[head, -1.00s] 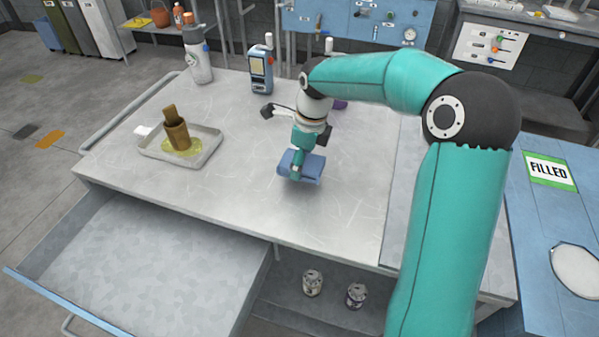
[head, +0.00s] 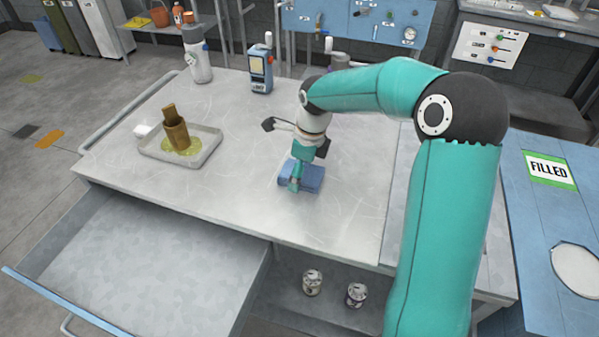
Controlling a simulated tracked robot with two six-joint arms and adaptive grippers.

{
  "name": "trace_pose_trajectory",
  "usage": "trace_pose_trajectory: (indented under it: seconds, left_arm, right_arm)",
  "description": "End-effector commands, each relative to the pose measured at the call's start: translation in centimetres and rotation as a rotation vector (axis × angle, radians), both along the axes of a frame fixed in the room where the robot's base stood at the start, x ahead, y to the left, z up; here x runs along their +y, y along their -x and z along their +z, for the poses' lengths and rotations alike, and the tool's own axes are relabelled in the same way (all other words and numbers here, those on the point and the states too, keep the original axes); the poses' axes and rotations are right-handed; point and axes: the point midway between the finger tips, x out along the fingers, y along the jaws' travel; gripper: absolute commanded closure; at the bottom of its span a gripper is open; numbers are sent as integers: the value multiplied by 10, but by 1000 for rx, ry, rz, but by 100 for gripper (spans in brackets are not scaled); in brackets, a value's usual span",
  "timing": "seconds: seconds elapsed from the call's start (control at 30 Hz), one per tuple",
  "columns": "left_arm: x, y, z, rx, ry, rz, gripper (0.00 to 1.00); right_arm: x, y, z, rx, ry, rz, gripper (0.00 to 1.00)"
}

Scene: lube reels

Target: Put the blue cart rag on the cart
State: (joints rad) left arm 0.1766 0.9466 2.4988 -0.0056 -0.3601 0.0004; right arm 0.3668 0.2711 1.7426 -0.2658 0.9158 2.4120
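The blue cart rag (head: 313,180) is a small folded blue block at the middle of the grey cart top (head: 230,205), toward its front. My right gripper (head: 296,178) comes down over it from above, with a teal finger across its near face. The gripper appears shut on the rag; its far finger is hidden. The rag is at or very close to the cart top; I cannot tell whether it touches. My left gripper is not in view.
A metal tray (head: 205,157) with a brown container (head: 177,135) stands on the left of the cart. A white bottle (head: 197,62) and a blue handheld device (head: 261,70) stand at the back. An open drawer (head: 150,265) juts out in front. Two cans (head: 312,282) sit below.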

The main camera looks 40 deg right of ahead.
Motion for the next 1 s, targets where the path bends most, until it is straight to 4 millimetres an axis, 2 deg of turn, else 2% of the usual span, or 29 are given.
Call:
trace_pose_trajectory:
  seconds: [0.27, 0.37, 0.7, 0.83, 1.0]
  left_arm:
    - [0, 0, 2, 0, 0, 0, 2]
    - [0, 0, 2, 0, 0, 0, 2]
    - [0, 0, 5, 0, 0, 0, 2]
    - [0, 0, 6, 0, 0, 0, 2]
    - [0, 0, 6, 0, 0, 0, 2]
  right_arm:
    - [-1, 0, 11, -4, 1, 0, 7]
    - [-2, 2, 25, -4, 2, -1, 7]
    - [-6, 11, 92, -5, 1, 0, 7]
    - [-7, 13, 110, -3, 1, 1, 7]
    - [-7, 15, 120, -1, 0, 2, 7]
